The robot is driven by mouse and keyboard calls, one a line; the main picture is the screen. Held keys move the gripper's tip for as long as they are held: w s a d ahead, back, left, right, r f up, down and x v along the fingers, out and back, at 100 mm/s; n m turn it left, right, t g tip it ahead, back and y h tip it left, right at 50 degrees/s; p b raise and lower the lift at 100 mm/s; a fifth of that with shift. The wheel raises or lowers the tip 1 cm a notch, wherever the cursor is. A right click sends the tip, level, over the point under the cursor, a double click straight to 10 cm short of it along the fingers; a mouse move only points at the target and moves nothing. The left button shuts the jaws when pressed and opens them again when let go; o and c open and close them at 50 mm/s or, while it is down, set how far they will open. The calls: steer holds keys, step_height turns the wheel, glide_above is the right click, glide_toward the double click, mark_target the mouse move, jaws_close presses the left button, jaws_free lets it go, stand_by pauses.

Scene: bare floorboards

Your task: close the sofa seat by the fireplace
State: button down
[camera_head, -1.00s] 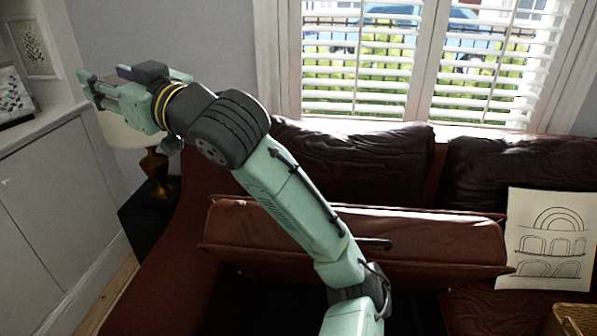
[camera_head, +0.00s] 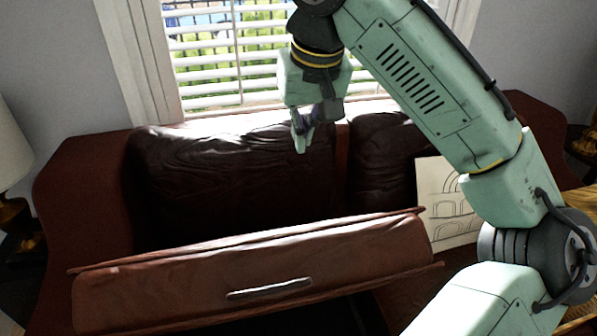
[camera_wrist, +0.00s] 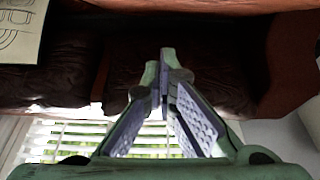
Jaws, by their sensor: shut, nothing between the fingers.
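The sofa seat (camera_head: 190,285) is a brown leather cushion panel, raised and tilted up in front of the back cushions, with a dark gap showing below it. A slim handle (camera_head: 270,289) is on its front face. My gripper (camera_head: 303,145) hangs fingers down in front of the back cushions, above and behind the raised seat, apart from it. Its fingers are shut and empty. In the wrist view my fingertips (camera_wrist: 165,58) meet, and the picture is upside down with the back cushions (camera_wrist: 65,78) beyond. No fireplace shows.
The sofa's dark back cushions (camera_head: 235,180) stand below a window with white blinds (camera_head: 225,60). A paper with drawn arches (camera_head: 447,200) leans at the right, also in the wrist view (camera_wrist: 20,35). A lamp (camera_head: 12,150) stands at the left.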

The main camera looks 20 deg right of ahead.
steer(key=f, duration=0.3)
steer(key=f+p, duration=0.1)
steer(key=f, duration=0.3)
steer(key=d+f+p, duration=0.1)
steer(key=f, duration=0.2)
steer(key=shift+s+d+f, duration=0.1)
steer(key=shift+f, duration=0.25)
steer(key=shift+s+f, duration=0.35)
steer(key=shift+s, duration=0.15)
steer(key=shift+a+f, duration=0.1)
steer(key=shift+a, duration=0.1)
steer(key=shift+f, duration=0.1)
